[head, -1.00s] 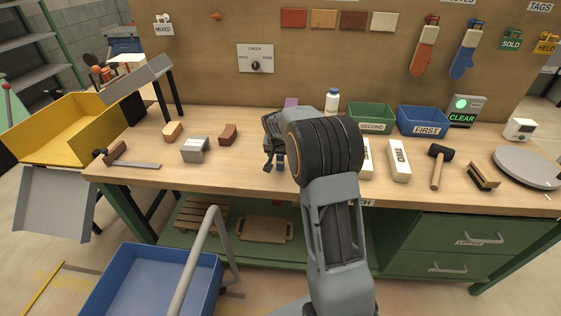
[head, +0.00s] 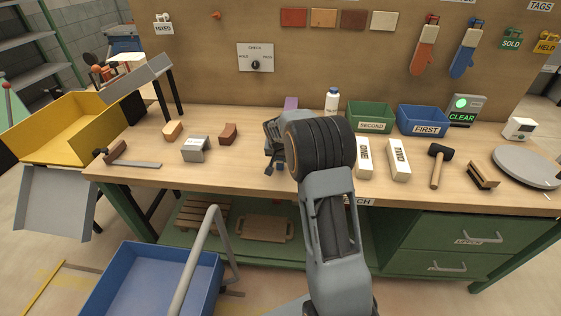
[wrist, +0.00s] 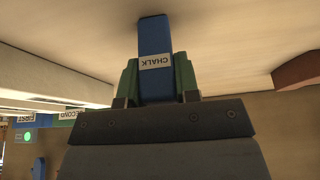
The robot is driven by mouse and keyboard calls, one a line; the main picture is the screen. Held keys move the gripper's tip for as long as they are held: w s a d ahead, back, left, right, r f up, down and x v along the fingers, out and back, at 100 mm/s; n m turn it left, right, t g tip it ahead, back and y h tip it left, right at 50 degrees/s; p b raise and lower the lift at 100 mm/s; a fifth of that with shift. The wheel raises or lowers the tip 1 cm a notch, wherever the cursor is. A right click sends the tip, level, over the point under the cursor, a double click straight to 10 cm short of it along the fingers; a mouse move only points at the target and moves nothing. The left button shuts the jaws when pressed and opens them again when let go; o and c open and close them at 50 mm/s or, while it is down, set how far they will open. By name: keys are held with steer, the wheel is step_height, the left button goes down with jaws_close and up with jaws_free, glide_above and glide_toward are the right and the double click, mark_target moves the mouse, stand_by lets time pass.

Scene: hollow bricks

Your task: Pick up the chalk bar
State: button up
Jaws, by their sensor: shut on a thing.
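The chalk bar (wrist: 154,36) is a blue block with a white CHALK label, seen in the wrist view. It sits between the two green fingers of my gripper (wrist: 157,78), which is shut on it. In the head view my gripper (head: 273,160) is over the bench, left of the long bars marked ONE and TWO. My own wrist hides the bar there. I cannot tell whether the bar touches the bench top.
On the bench (head: 230,178), a grey bracket (head: 195,149) and a brown block (head: 228,133) stand to the left. Bars ONE (head: 363,158) and TWO (head: 398,160) lie to the right. A green bin (head: 370,117) and a blue bin (head: 422,122) stand behind.

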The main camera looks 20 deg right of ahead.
steer(key=shift+c, duration=0.8)
steer(key=shift+r, duration=0.15)
steer(key=shift+r, duration=0.25)
step_height(320, 180, up, 2)
steer(key=shift+r, duration=0.1)
steer(key=s+d+r+b, duration=0.1)
steer(key=s+d+r, duration=0.4)
steer(key=s+r, duration=0.5)
steer(key=s, duration=0.3)
steer(key=shift+b, duration=0.4)
steer(key=shift+d, duration=0.1)
